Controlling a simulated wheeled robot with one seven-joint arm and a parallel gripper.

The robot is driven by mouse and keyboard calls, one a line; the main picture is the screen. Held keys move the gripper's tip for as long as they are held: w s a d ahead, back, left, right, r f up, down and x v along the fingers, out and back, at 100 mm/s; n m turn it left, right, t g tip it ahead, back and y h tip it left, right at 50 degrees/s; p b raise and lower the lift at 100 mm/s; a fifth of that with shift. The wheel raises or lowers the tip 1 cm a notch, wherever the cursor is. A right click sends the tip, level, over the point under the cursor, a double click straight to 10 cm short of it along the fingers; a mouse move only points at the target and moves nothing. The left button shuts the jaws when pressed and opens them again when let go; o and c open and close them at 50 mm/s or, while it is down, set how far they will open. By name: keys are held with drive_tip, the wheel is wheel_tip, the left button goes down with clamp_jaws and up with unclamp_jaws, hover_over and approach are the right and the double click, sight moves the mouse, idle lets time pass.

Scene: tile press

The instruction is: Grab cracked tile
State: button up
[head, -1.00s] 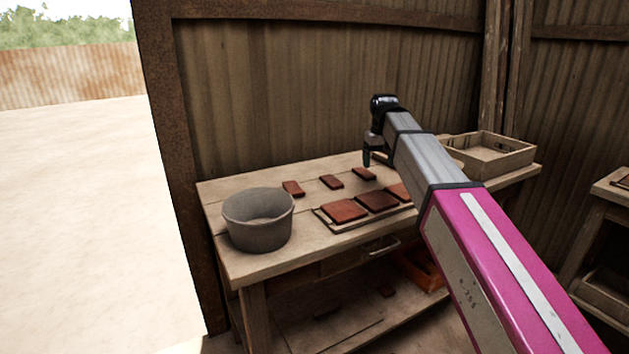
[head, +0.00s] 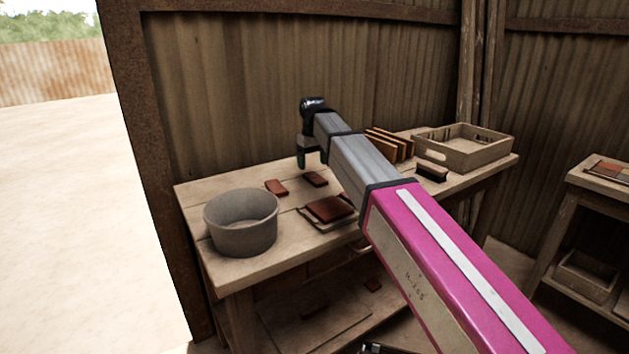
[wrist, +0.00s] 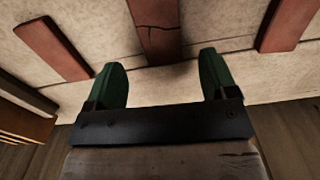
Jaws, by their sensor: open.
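The cracked tile (wrist: 157,28) is a narrow red-brown piece with a dark crack line across it. In the wrist view it lies on the table beyond and between my green fingertips, with a gap to both. It matches the middle small tile (head: 315,179) in the head view, just below my gripper (head: 311,161). My gripper (wrist: 163,62) is open and empty above the table. A plain small tile lies on either side in the wrist view, one at left (wrist: 54,48) and one at right (wrist: 287,24). The right one appears as the left small tile (head: 276,187) in the head view.
A grey bucket (head: 241,238) stands at the table's left front. A large tile (head: 329,208) lies on a tray, partly hidden by my arm. Upright boards (head: 391,144), a brush (head: 432,172) and a wooden crate (head: 463,145) are at right. A corrugated wall stands behind.

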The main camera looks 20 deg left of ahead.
sight(313, 175)
wheel_tip(313, 175, down, 4)
drive_tip(key=shift+s+f, duration=0.1)
drive_tip(key=shift+f, duration=0.15)
drive_tip(key=c, duration=1.1)
drive_tip(key=shift+o, duration=0.2)
drive_tip(key=shift+r, duration=0.1)
